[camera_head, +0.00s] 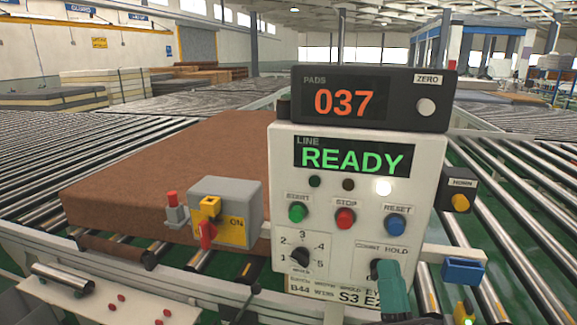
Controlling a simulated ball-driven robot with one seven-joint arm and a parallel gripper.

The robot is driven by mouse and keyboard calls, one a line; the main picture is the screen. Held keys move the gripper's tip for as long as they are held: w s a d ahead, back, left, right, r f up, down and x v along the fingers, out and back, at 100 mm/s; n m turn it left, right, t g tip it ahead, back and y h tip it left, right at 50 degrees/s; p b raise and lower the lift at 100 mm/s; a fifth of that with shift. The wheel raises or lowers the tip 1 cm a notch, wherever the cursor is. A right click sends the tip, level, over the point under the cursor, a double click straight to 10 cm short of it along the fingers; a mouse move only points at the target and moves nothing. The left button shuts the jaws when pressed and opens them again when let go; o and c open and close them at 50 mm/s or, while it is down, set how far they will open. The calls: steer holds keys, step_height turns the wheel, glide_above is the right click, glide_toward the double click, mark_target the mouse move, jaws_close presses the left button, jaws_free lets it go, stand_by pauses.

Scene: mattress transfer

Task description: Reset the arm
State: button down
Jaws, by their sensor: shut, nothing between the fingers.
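My arm and my gripper do not show in the head view. A white control panel (357,255) stands close in front of me, with its display (350,159) reading READY in green. It has a green START button (298,212), a red STOP button (345,218) and a blue RESET button (395,224). A lit white lamp (384,187) is above the RESET button. A numbered rotary knob (299,256) points up and left. A teal item (393,288) partly covers the COUNT HOLD control; I cannot tell what it is.
A PADS counter (345,102) reading 037 sits on the panel. A brown mattress (160,165) lies behind on the roller conveyor (45,150). A grey switch box (232,200) with a red lever is left of the panel. A HORN box (458,188) and blue holder (463,270) are right.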

steer(key=s+f+n+g+y, duration=0.2)
steer(key=f+n+g+y, duration=0.3)
steer(key=f, duration=0.6)
steer(key=s+f+n+g, duration=0.3)
steer(key=f+g, duration=0.5)
steer(key=f, duration=0.3)
steer(key=s+d+f+m+g+h, duration=0.1)
steer(key=s+d+f+g, duration=0.2)
steer(key=s, duration=0.4)
steer(key=s+d+f+m+g+h, duration=0.1)
steer(key=s+d+f+g+h, duration=0.1)
steer(key=s+f+g, duration=0.3)
steer(key=s+d+f+g+h, duration=0.1)
steer(key=s+d+f+g, duration=0.3)
steer(key=s, duration=0.7)
steer(key=shift+d+f+m+h, duration=0.4)
